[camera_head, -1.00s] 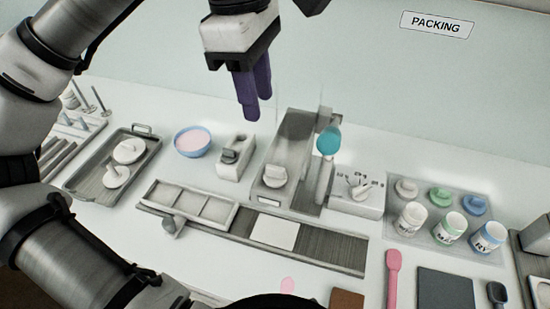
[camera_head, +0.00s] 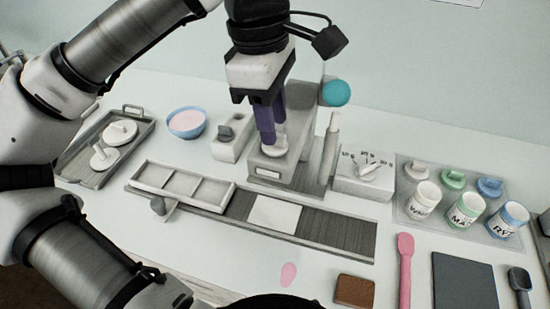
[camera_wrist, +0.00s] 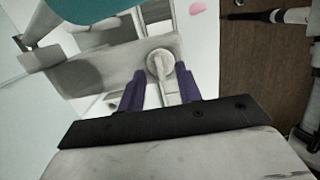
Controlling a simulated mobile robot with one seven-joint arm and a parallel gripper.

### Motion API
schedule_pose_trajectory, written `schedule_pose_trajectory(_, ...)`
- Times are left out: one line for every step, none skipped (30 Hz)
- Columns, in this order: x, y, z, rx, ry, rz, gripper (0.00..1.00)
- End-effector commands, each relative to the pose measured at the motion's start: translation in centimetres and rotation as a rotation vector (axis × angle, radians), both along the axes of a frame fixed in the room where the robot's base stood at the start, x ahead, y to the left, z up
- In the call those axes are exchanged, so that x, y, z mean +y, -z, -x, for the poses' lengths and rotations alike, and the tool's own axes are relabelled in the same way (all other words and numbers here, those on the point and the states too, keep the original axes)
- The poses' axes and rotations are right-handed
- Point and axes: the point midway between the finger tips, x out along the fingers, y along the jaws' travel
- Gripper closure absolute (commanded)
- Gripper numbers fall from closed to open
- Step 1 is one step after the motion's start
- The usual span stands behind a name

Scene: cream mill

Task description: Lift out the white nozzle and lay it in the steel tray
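The white nozzle (camera_head: 275,149) is a round white piece seated in the top of the grey metal machine at the middle of the counter. In the wrist view the nozzle (camera_wrist: 160,64) shows as a pale disc with a raised ridge, just beyond the fingertips. My gripper (camera_head: 270,133) is above it with its purple fingers pointing down, partly covering it in the head view. The fingers are apart with nothing between their pads; I cannot tell whether they touch the nozzle. The steel tray (camera_head: 78,160) is at the far left and holds two white round pieces with knobs.
A white dial box (camera_head: 364,178) is farther right. A blue bowl (camera_head: 186,124) and a white block (camera_head: 231,138) stand between the machine and the tray.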

Motion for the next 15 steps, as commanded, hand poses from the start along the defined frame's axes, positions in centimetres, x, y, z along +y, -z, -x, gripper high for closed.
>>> schedule_pose_trajectory(-0.03,1.3,0.05,0.0,0.0,-0.001,0.65)
schedule_pose_trajectory(-0.07,1.61,0.06,0.0,-0.001,-0.001,0.65)
schedule_pose_trajectory(-0.11,1.9,0.07,0.0,-0.001,-0.001,0.65)
schedule_pose_trajectory(-0.14,2.01,0.08,0.0,-0.001,-0.001,0.65)
schedule_pose_trajectory(-0.16,2.04,0.08,0.0,-0.001,-0.001,0.65)
schedule_pose_trajectory(-0.18,2.0,0.08,-0.001,-0.001,0.0,0.65)
schedule_pose_trajectory(-0.18,1.94,0.08,-0.001,-0.001,0.0,0.65)
schedule_pose_trajectory(-0.17,1.89,0.08,-0.001,-0.001,0.0,0.65)
schedule_pose_trajectory(-0.17,1.87,0.08,-0.001,-0.001,0.0,0.65)
schedule_pose_trajectory(-0.17,1.86,0.08,-0.001,-0.001,0.0,0.65)
schedule_pose_trajectory(-0.17,1.86,0.08,-0.001,-0.001,0.0,0.67)
schedule_pose_trajectory(-0.17,1.86,0.08,-0.001,-0.001,0.0,0.72)
schedule_pose_trajectory(-0.17,1.86,0.08,-0.001,-0.001,0.0,0.76)
schedule_pose_trajectory(-0.17,1.85,0.09,-0.001,-0.001,0.0,0.8)
schedule_pose_trajectory(-0.17,1.85,0.08,-0.001,-0.001,0.0,0.85)
